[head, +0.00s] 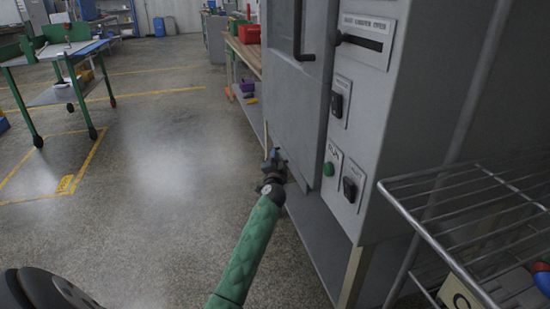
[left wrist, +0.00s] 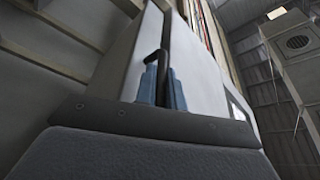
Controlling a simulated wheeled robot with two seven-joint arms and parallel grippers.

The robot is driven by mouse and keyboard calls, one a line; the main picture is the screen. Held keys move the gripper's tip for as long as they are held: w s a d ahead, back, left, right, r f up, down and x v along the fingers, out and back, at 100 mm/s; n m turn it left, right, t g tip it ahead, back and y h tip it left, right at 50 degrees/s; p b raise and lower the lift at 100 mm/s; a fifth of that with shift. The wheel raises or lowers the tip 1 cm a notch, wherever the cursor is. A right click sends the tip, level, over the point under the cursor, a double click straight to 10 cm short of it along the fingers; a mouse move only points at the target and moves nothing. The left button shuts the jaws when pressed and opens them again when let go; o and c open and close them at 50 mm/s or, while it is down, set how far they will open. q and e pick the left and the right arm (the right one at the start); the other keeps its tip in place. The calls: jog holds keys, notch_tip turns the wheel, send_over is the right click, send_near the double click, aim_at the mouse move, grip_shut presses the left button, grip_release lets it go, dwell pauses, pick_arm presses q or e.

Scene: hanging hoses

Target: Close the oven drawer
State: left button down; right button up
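The grey oven (head: 340,120) stands at the right, with a flat grey door (head: 300,100) on its left side. A dark bar handle (head: 299,35) is on the door near the top edge of the head view. I cannot tell how far the door is open. My left gripper (head: 273,165) is beside the door's lower edge, below the handle and apart from it. In the left wrist view its blue fingers (left wrist: 162,87) stand a little apart, with the dark handle (left wrist: 165,40) showing beyond them. My right gripper is out of view.
A wire rack (head: 470,205) stands at the lower right. A workbench (head: 245,55) with a red box (head: 249,34) is behind the oven. A green-framed table (head: 65,60) stands at the far left. The floor (head: 160,190) left of my arm is clear.

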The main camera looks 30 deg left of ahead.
aim_at(284, 156)
pick_arm(q)
jog(key=shift+w+d+f+b, duration=0.15)
jog(key=shift+w+d+b, duration=0.65)
jog(key=shift+w+d, duration=0.5)
jog(key=shift+w, duration=0.25)
jog(key=shift+r, duration=0.2)
jog(key=c, duration=1.5)
grip_release()
jog(key=shift+w+d+f, duration=0.1)
jog(key=shift+d, duration=0.05)
jog(key=shift+p+v, duration=0.55)
jog(key=shift+v, duration=3.35)
